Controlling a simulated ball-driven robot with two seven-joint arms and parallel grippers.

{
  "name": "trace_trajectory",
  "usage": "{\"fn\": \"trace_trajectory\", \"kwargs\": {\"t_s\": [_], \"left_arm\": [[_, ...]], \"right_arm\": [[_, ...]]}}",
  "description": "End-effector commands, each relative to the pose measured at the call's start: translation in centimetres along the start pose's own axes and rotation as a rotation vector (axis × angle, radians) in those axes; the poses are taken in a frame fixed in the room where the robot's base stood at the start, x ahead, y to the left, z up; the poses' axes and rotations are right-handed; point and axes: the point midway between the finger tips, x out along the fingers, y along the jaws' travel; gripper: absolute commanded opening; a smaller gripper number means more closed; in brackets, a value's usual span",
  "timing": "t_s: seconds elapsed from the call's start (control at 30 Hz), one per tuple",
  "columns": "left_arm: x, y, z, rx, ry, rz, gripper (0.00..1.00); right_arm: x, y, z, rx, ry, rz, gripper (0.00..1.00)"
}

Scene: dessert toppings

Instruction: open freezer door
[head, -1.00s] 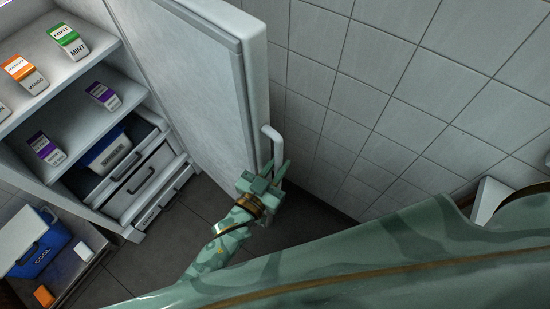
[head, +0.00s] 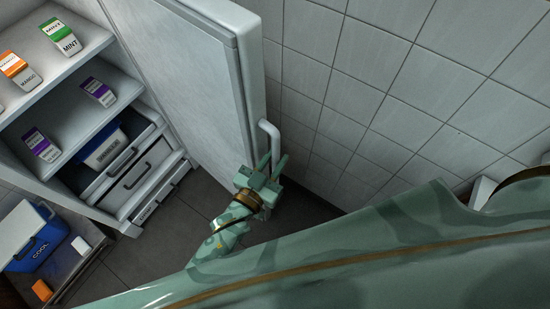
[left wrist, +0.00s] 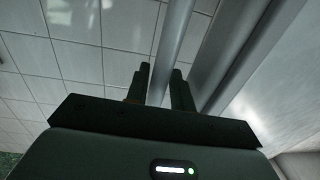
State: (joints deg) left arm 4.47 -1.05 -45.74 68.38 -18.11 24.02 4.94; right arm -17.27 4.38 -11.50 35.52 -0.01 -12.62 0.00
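The freezer door (head: 190,75) stands swung wide open, away from the white cabinet on the left of the head view. Its pale bar handle (head: 268,131) is on the door's outer side near the free edge. It also shows as a grey bar in the left wrist view (left wrist: 175,35). My left gripper (head: 273,162) is at the lower part of the handle, one finger on each side of the bar. Contact is partly hidden. My right gripper is out of view.
Cartons stand on the cabinet shelves (head: 70,145), with drawers (head: 145,180) below. A blue cooler (head: 45,245) sits on a low surface at bottom left. A tiled wall (head: 400,60) rises close behind the door. Dark floor (head: 185,215) is clear between cabinet and gripper.

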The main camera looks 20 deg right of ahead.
Motion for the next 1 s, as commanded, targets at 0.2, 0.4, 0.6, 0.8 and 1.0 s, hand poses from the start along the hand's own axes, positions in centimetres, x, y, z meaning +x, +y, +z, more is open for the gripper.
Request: {"fn": "trace_trajectory", "kwargs": {"t_s": [0.2, 0.4, 0.6, 0.8, 1.0], "left_arm": [[-2.5, 0.0, -0.1, 0.001, -0.003, 0.000, 0.24], [-7.9, 0.0, -0.1, 0.001, -0.004, 0.000, 0.24], [-12.9, 0.0, 0.0, 0.000, -0.003, 0.000, 0.24], [-15.7, 0.0, 0.0, -0.001, -0.001, 0.000, 0.24], [-16.4, 0.0, 0.1, 0.000, -0.001, 0.000, 0.24]], "right_arm": [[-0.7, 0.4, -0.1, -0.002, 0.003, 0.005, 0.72], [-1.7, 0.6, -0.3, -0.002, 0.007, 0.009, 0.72], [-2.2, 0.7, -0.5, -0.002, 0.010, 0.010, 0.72], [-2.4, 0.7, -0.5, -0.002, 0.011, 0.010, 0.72], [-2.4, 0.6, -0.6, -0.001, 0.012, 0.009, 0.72]]}}
